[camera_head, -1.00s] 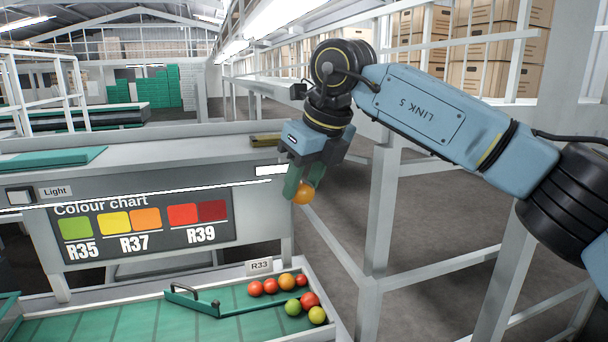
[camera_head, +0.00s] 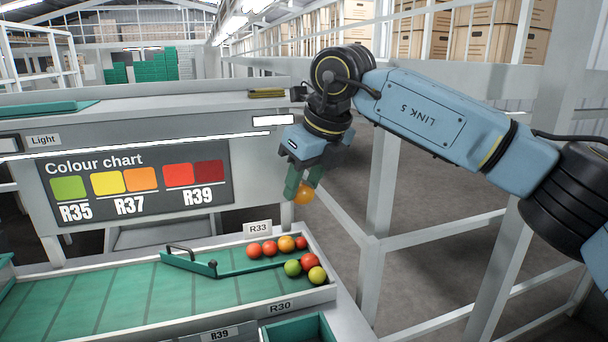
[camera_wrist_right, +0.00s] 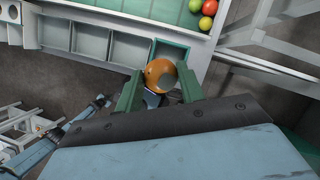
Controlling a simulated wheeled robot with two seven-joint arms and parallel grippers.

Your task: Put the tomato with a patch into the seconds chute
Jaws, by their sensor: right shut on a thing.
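My right gripper (camera_head: 301,188) is shut on an orange tomato (camera_head: 304,195), held in the air to the right of the colour chart. In the right wrist view the same tomato (camera_wrist_right: 158,72) sits between the green fingers (camera_wrist_right: 159,88), and a greyish patch shows on its right side. My left gripper is not in view. No label naming a seconds chute can be read. A green-lined bin (camera_head: 331,327) stands below the R30 label at the front of the bench, and it also shows in the right wrist view (camera_wrist_right: 184,45).
Several red, orange, green and yellow tomatoes lie at the right end of the green sorting tray (camera_head: 100,302), around a green divider bar (camera_head: 190,264). Grey compartments (camera_wrist_right: 91,40) line up beside the green-lined bin. A metal frame post (camera_head: 378,215) stands right of the gripper.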

